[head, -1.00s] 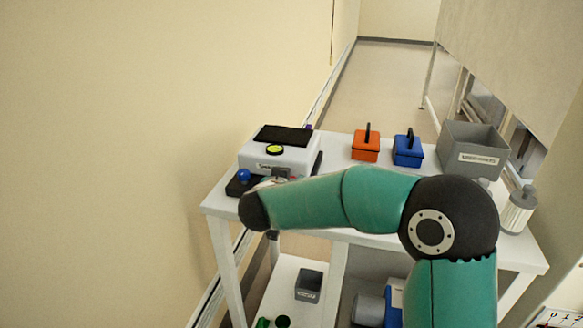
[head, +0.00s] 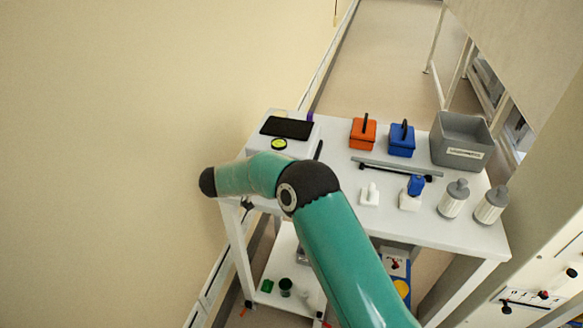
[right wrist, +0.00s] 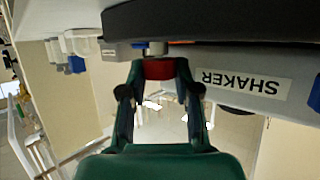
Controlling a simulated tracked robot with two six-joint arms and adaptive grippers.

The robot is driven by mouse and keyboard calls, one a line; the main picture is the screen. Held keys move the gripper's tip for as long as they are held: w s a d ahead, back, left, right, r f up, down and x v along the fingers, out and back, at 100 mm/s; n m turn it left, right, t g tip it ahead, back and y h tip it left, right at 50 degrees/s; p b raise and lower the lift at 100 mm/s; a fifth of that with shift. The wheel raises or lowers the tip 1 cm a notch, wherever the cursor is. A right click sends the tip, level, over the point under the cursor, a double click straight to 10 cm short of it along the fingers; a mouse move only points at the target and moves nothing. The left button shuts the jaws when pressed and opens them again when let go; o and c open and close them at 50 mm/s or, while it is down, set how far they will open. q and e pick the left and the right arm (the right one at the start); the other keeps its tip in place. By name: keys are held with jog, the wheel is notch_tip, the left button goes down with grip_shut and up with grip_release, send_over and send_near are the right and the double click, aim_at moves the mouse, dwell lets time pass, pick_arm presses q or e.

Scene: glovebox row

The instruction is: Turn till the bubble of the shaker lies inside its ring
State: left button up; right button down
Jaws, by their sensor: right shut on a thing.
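The shaker (head: 301,151) stands on the left end of the white table, its front mostly hidden behind my right arm in the head view. On its top are a black plate (head: 287,127) and a round yellow-green level (head: 279,144); the level is too small to tell where the bubble lies against the ring. In the right wrist view the shaker's side with an inverted SHAKER label (right wrist: 242,81) is close. My left gripper is not in view.
On the white table (head: 335,205) stand an orange box (head: 363,134), a blue box (head: 401,142), a grey bin (head: 462,142) and two grey-capped bottles (head: 454,198). A wall is close on the left. A lower shelf (head: 279,262) holds small containers.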

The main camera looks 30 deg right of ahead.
jog(key=shift+w, duration=0.1)
dwell(0.3)
jog(key=c, duration=0.8)
grip_release()
jog(key=shift+a, duration=0.15)
jog(key=shift+v, duration=3.95)
jog(key=shift+f, duration=0.1)
